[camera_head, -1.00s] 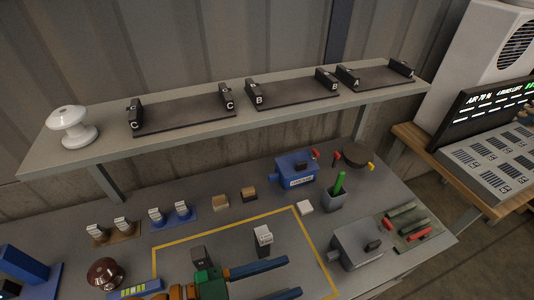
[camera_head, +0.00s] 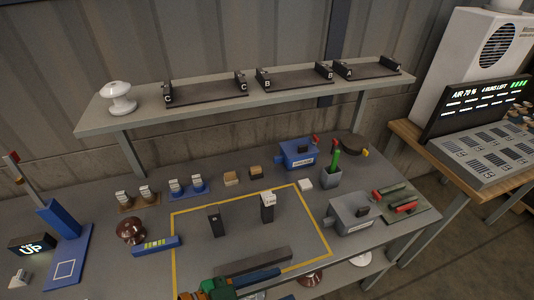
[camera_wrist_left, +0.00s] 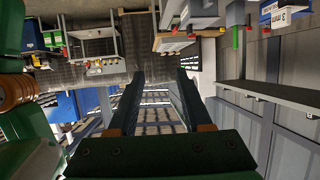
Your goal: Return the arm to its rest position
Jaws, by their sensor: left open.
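My left gripper (camera_head: 272,282) is at the bottom edge of the head view, with blue fingers and a green and orange body partly cut off. In the left wrist view its two dark fingers (camera_wrist_left: 160,76) stand apart with nothing between them. The gripper is close to the near side of the yellow-outlined area (camera_head: 174,250) on the grey table. Inside that outline stand a dark block (camera_head: 215,221) and a dark block with a white top (camera_head: 267,207). A long dark bar (camera_head: 253,262) lies just beyond the gripper. My right gripper is not in view.
A shelf (camera_head: 140,123) behind holds a white insulator (camera_head: 119,98) and dark racks lettered C (camera_head: 205,92), B (camera_head: 295,77) and A (camera_head: 368,70). Blue and grey boxes, a cup (camera_head: 331,177), a brown insulator (camera_head: 130,231) and a blue stand (camera_head: 60,222) surround the outline.

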